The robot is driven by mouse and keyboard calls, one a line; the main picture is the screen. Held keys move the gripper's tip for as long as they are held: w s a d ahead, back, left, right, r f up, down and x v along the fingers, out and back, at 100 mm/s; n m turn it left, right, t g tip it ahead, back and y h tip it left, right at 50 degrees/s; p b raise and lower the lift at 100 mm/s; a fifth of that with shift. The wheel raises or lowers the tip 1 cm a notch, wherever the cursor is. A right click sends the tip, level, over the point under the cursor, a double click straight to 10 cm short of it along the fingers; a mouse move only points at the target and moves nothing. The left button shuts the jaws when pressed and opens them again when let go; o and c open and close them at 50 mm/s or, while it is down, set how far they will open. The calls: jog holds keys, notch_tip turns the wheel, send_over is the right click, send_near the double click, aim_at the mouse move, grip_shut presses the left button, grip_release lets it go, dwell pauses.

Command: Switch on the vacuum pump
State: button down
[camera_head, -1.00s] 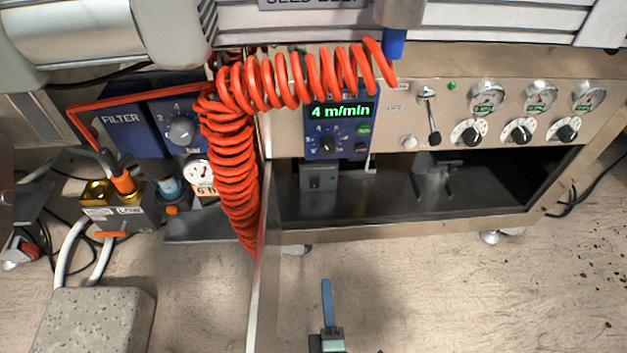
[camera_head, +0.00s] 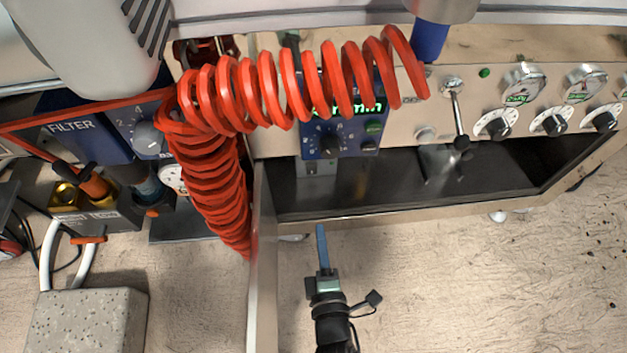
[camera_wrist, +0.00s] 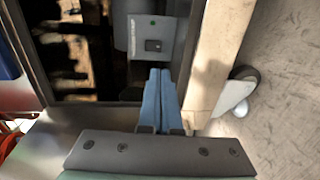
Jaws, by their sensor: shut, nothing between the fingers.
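A grey box (camera_head: 316,170) hangs inside the open cabinet, below the blue display unit. My gripper (camera_head: 321,232) has blue fingers, shut and empty, at the front edge of the cabinet opening. In the wrist view the fingers (camera_wrist: 161,72) point at the box, with their tips just below it in the picture. I cannot tell whether they touch it.
An open door panel (camera_head: 264,270) stands left of my gripper. A red coiled hose (camera_head: 215,165) hangs left and across the display unit (camera_head: 340,143). A lever (camera_head: 458,115), green lamp (camera_head: 484,72), gauges and knobs are on the front panel.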

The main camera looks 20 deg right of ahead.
aim_at(313, 173)
jog(key=b+x, duration=0.6)
jog(key=x, duration=0.7)
jog(key=shift+w+f, duration=0.15)
jog(key=shift+w, duration=0.05)
jog(key=shift+w+d+b, duration=0.1)
jog(key=shift+w+b, duration=0.25)
jog(key=shift+d, duration=0.15)
